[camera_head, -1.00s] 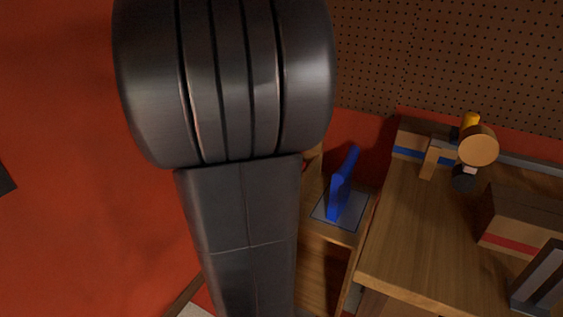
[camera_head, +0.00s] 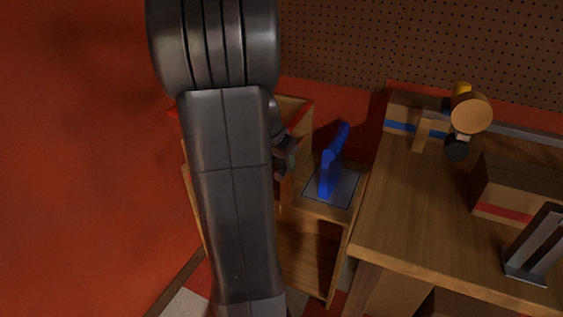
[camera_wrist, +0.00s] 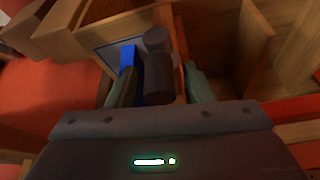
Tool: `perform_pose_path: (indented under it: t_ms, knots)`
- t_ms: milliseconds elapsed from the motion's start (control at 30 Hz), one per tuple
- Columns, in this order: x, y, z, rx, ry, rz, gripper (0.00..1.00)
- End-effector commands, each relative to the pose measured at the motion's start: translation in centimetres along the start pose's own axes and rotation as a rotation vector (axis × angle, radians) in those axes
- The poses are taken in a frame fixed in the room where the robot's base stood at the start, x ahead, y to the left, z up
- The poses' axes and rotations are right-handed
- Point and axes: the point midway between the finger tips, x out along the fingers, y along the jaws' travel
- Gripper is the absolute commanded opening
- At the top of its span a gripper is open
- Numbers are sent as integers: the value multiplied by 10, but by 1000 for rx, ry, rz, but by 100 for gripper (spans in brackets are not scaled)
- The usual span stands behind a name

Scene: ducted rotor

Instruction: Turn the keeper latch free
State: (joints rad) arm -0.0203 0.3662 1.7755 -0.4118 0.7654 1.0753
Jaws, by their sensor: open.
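My gripper (camera_head: 288,160) shows in the head view just right of my arm, left of an upright blue part (camera_head: 331,165) on a grey plate. In the wrist view my gripper (camera_wrist: 160,88) has its fingers spread wide. A dark rounded piece (camera_wrist: 158,78) lies between the fingers in that view; I cannot tell whether it is the keeper latch or whether the fingers touch it. The blue part (camera_wrist: 127,58) shows behind the left finger. A reddish-brown upright piece (camera_head: 283,188) is just below my gripper. No latch can be clearly made out.
A wooden workbench (camera_head: 400,215) stands at the right with a cardboard box (camera_head: 515,185) and a round tan-faced device (camera_head: 470,113) on it. A wooden bin (camera_head: 293,108) stands behind my arm.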

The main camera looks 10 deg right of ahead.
Motion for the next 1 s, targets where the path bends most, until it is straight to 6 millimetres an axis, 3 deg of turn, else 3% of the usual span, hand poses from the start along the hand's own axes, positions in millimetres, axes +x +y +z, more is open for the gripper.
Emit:
perform_pose_path:
  t_ms: [267, 533, 1000]
  knots:
    - [2, 0, 0, 0, 0, 0, 47]
    - [2, 0, 0, 0, 0, 0, 0]
    - [1, 4, -2, 30, -13, -66, 0]
